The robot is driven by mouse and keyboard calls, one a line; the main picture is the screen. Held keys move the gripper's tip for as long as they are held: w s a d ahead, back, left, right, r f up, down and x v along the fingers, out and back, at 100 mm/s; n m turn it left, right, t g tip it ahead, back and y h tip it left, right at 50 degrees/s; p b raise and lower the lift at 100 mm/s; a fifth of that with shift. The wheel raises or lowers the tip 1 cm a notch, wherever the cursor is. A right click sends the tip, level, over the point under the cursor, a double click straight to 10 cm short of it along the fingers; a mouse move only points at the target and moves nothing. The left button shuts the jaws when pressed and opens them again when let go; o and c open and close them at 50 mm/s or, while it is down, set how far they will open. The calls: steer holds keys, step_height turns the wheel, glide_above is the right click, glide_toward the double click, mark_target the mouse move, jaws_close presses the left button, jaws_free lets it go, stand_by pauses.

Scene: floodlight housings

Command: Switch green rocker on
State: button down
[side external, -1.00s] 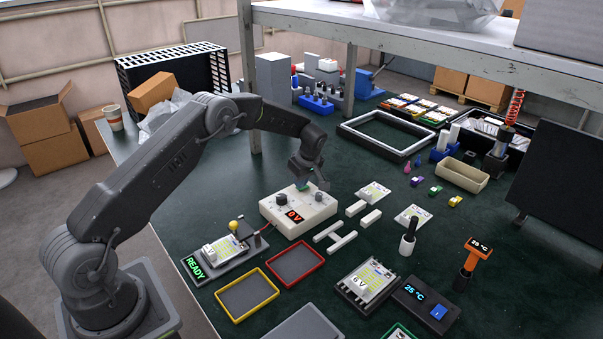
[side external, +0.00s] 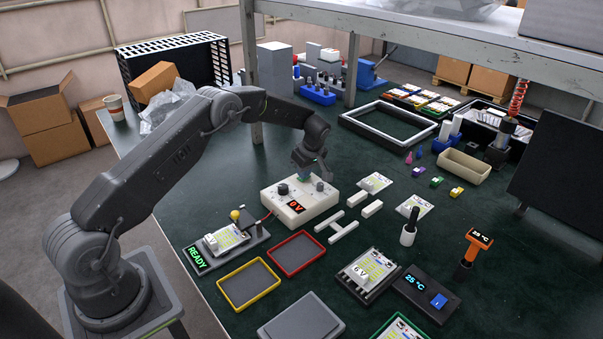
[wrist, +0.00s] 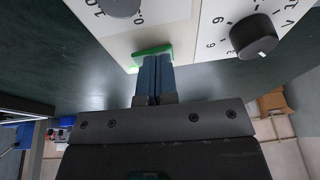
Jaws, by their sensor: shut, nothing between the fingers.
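The white power supply box (side external: 290,212) stands on the dark green bench top, with a small lit red display (side external: 296,207) that looks like 6 V. In the wrist view the green rocker (wrist: 150,51) sits at the edge of the white box (wrist: 122,43), between its two dark knobs. My gripper's blue fingers (wrist: 156,62) are shut together with nothing between them. Their tips are at the rocker and overlap its right part; they look to be touching it. In the side view my gripper (side external: 304,175) is at the box's far edge, and the rocker is mostly hidden there.
A dark knob (side external: 283,189) stands on the box top. Red (side external: 272,252) and yellow (side external: 226,296) trays, a READY fixture (side external: 198,259) and white bars (side external: 343,231) lie nearby. A shelf post (side external: 249,70) stands behind my arm.

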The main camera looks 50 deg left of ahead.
steer(key=shift+w+r, duration=0.1)
steer(key=shift+w, duration=0.1)
steer(key=shift+r, duration=0.15)
steer(key=shift+r, duration=0.3)
steer(key=s+v, duration=0.2)
steer(key=v, duration=1)
steer(key=shift+s+a+r, duration=0.3)
steer(key=shift+s+r, duration=0.1)
steer(key=shift+r, duration=0.1)
steer(key=s+d+r+m+t+h, duration=0.1)
steer(key=s+d+r+m+t, duration=0.1)
steer(key=s+d+r+m, duration=0.45)
steer(key=s+d+r+m+t+h, duration=0.1)
steer(key=s+d+r+m, duration=0.25)
steer(key=s+r, duration=0.65)
steer(key=s+d+m+t, duration=0.1)
steer(key=s+d+m, duration=0.1)
steer(key=s, duration=0.4)
steer(key=s+d+f+m+t+h, duration=0.1)
steer(key=s+d+m, duration=0.1)
steer(key=s, duration=0.4)
steer(key=s+d+f+m+t, duration=0.1)
steer(key=s+d+m, duration=0.2)
steer(key=s, duration=0.3)
steer(key=shift+f+m, duration=0.2)
steer(key=shift+m, duration=0.3)
